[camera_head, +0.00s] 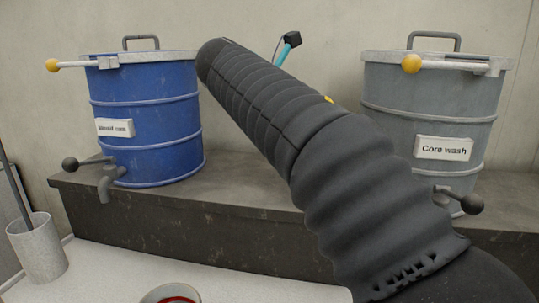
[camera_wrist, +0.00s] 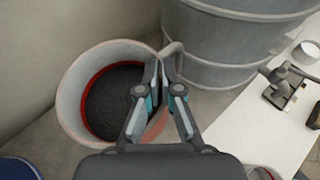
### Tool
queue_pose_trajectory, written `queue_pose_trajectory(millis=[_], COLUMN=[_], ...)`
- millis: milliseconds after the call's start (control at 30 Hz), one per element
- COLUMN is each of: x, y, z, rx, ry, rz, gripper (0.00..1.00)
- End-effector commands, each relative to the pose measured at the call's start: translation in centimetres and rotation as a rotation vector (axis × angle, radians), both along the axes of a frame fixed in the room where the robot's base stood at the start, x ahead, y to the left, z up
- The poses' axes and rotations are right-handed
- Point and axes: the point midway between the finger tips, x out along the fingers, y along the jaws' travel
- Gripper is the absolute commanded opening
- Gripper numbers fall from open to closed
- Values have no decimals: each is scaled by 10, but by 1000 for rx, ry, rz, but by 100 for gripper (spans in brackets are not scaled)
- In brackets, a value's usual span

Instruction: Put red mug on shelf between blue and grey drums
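A pale mug with a red band inside and a dark interior (camera_wrist: 72,95) fills the left of the wrist view, opening toward the camera. My gripper (camera_wrist: 160,65) is at its right side, fingers close together, with a reddish strip, seemingly its handle, between them. In the head view my arm hides the gripper and this mug. The blue drum (camera_head: 148,120) stands left on the shelf (camera_head: 215,225) and the grey drum (camera_head: 428,110) right. The grey drum (camera_wrist: 225,45) also shows beyond the fingers. Whether the mug touches the shelf I cannot tell.
A pale cup with a red ring inside (camera_head: 165,291) stands on the white table (camera_head: 105,268). A pale holder with a stick (camera_head: 37,250) is at the left. Taps stick out from the drums, the blue drum's one (camera_head: 104,185) over the shelf edge. A wall closes the back.

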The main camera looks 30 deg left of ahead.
Motion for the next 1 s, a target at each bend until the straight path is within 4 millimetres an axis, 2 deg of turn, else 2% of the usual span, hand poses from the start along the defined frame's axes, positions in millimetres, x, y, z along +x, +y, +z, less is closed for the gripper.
queue_pose_trajectory(millis=[300,500,767,1000], x=[-18,-28,-32,-32], y=[52,78,88,88], z=[-32,-48,-56,-82], rx=[1,3,2,-1], ry=[-3,-4,-4,-3], rz=[-1,-1,0,1], gripper=[0,0,0,0])
